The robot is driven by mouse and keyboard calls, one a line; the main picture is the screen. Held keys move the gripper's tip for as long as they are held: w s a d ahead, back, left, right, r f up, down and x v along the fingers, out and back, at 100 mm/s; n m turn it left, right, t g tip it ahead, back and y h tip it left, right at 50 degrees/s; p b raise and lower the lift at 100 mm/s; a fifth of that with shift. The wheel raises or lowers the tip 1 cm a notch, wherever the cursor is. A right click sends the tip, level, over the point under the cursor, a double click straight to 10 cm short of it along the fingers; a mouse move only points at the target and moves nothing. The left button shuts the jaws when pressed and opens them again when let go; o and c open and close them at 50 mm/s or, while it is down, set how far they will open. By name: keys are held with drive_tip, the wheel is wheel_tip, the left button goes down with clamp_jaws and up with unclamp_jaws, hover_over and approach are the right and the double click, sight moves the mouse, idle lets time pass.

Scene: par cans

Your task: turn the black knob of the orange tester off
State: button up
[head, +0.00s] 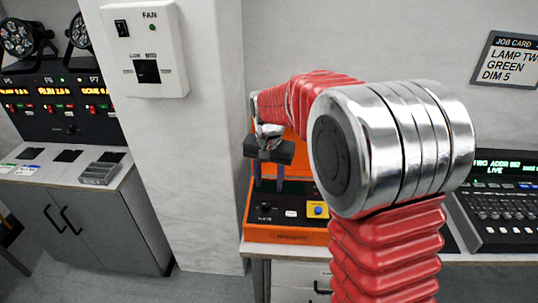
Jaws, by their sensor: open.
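The orange tester (288,238) is an open orange case on the bench, in the middle of the head view. Its dark panel holds a small black knob (265,207) at the left, a small white part (291,213), and a yellow piece with a blue button (318,209). The knob's setting is too small to read. My gripper (268,187) points down over the left part of the tester, its two fingers apart with nothing seen between them. The fingertips appear above or behind the knob; contact cannot be told. My arm hides the tester's right side.
A white fan box (146,50) is on the wall at the upper left. A console (500,205) is at the right, below a job card (508,60). At the left, par cans (18,36) stand above a panel of displays and a cabinet (95,225).

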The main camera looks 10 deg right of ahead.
wheel_tip(320, 180, up, 9)
drive_tip(key=shift+r, duration=0.15)
idle(1.4)
drive_tip(key=shift+r, duration=0.1)
idle(0.4)
wheel_tip(320, 180, up, 14)
drive_tip(key=s, duration=0.1)
drive_tip(key=shift+f, duration=0.25)
drive_tip(key=shift+a, duration=0.1)
idle(0.4)
